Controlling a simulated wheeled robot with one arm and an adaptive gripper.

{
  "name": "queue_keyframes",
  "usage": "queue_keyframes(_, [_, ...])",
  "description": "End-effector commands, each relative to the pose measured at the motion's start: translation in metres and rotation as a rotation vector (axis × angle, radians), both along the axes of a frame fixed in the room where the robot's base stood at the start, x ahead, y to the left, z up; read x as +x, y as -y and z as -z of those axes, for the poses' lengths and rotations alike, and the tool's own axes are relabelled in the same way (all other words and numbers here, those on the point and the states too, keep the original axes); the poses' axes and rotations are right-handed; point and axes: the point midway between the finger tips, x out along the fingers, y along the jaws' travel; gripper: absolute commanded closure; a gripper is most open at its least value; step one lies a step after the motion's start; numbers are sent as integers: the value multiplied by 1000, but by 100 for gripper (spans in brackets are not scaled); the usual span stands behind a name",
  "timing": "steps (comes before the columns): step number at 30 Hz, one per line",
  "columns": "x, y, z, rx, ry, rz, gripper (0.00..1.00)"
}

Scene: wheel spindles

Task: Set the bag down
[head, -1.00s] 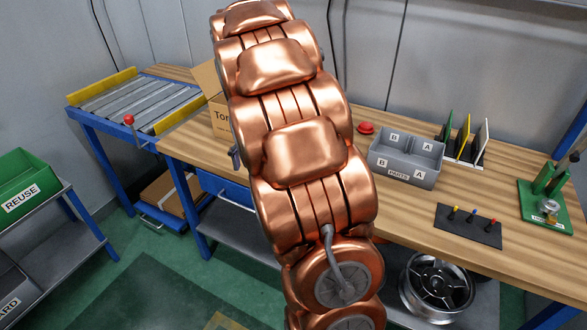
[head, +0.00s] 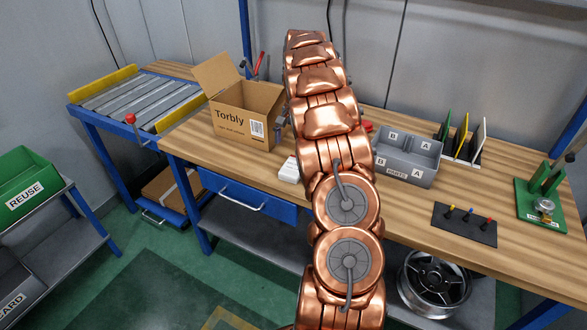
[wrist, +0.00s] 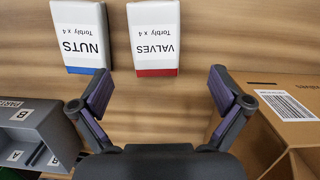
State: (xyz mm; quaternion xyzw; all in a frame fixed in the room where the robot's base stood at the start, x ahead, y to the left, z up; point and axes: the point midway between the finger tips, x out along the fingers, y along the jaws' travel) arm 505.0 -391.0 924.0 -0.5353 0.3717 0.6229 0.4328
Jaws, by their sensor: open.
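Two white packets lie flat on the wooden bench in the wrist view. One with a blue end is labelled NUTS (wrist: 80,35), the other with a red end is labelled VALVES (wrist: 155,35). My gripper (wrist: 160,92) is open with nothing between its fingers. Bare bench shows between the fingers, and the VALVES packet lies just beyond them, apart from them. In the head view a white packet (head: 289,170) shows just left of my arm; its label cannot be read. My arm hides most of the gripper there.
An open Torbly carton (head: 235,118) stands left of my arm, and it shows at the right in the wrist view (wrist: 285,105). A grey divided parts bin (head: 407,160) stands to the right. A black pin board (head: 465,225) and green fixture (head: 540,205) are farther right.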

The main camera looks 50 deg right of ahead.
Motion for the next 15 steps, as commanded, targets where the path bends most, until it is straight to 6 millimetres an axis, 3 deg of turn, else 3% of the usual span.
queue_keyframes(15, [-7,-5,33,-1,-2,0,0])
